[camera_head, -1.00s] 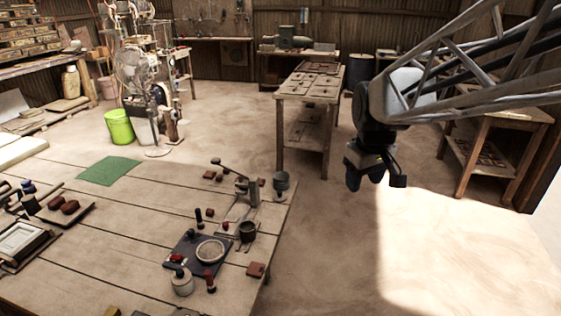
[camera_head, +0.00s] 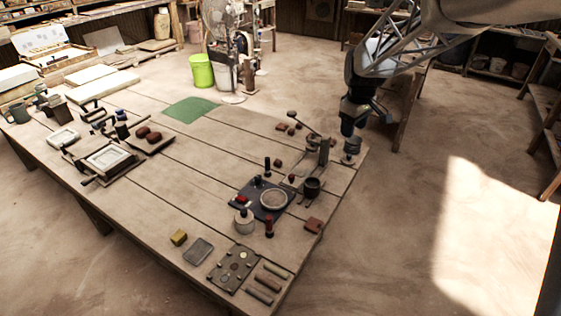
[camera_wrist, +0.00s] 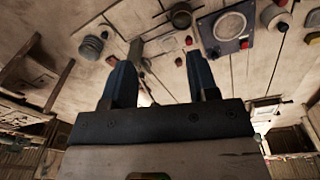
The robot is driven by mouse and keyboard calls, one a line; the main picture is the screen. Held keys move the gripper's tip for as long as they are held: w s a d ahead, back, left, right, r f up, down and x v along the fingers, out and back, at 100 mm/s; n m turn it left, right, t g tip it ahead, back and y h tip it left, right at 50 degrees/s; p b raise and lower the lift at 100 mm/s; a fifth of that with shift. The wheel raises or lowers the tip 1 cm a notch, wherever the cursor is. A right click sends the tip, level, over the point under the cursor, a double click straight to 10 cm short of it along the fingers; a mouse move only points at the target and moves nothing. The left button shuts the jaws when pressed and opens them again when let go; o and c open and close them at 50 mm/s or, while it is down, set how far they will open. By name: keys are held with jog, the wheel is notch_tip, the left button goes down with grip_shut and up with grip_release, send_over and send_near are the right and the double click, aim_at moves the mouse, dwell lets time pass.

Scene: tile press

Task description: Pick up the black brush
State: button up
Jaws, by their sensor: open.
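My gripper (camera_head: 348,128) hangs at the far right corner of the wooden table (camera_head: 150,215), beyond the press. In the wrist view its two blue fingers (camera_wrist: 158,58) are apart, with nothing held between them. A dark upright handle (camera_head: 267,164) stands by the dark tray with a round pale plate. It may be the black brush, but it is too small to tell. My gripper is apart from both.
A lever press (camera_head: 323,150) and a dark cup (camera_head: 312,187) stand near the table's right edge, close to my gripper. A white jar (camera_head: 243,221) stands by the tray. Frames and dark blocks (camera_head: 148,135) lie at the left. The table's middle is mostly clear.

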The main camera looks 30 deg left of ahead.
jog(key=w+a+f+n, duration=0.1)
jog(key=a+f+n, duration=0.1)
jog(key=a+f, duration=0.5)
jog(key=w+a+f+n, duration=0.2)
jog(key=a+f, duration=0.2)
jog(key=a, duration=0.7)
jog(key=n, duration=0.4)
send_over(268, 165)
jog(key=shift+g, duration=0.4)
jog(key=f, duration=1.1)
jog(key=shift+w+a, duration=0.35)
jog(key=shift+w, duration=0.05)
jog(key=shift+r, duration=0.1)
jog(key=shift+f, duration=1.3)
jog(key=shift+f, duration=0.1)
jog(key=shift+f, duration=2.5)
grip_shut()
